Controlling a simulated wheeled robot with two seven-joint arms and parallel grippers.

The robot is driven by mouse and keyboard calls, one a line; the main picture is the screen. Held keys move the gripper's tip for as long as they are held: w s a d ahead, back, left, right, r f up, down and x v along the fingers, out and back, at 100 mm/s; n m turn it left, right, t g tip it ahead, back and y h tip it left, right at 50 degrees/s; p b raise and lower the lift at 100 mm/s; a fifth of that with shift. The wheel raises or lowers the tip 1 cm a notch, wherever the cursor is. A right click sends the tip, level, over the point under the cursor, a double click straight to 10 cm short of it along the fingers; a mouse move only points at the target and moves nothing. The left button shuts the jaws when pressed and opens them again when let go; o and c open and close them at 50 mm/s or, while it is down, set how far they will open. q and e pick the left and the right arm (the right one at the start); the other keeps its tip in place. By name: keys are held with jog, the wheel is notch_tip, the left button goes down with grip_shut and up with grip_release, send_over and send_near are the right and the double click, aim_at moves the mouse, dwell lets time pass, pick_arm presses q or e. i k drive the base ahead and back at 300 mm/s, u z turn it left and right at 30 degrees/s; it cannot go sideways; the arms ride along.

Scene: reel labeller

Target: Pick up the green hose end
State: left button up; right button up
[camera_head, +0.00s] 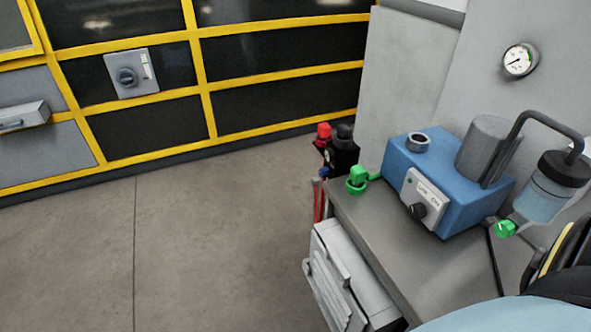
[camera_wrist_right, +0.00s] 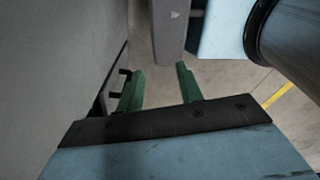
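A bright green hose end (camera_head: 356,180) sits at the back left corner of the grey bench top (camera_head: 365,222), beside the blue machine (camera_head: 447,180). A second green fitting (camera_head: 505,229) is at the machine's right side, below a clear bottle; I cannot tell whether it is a hose end. My right gripper (camera_wrist_right: 159,67) shows in the right wrist view with its two dark green fingers apart and nothing between them. No green hose end shows in that view. My left gripper is not in view.
A red hose end (camera_head: 323,131) and a black one (camera_head: 345,131) stand in a dark holder behind the bench's left edge. A bottle (camera_head: 545,190) and bent pipe rise at the right. Yellow-framed dark panels (camera_head: 160,128) line the back. The floor at left is clear.

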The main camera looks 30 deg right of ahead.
aim_at(357, 175)
jog(key=u, duration=0.15)
jog(key=i, duration=1.85)
jog(key=z, duration=2.7)
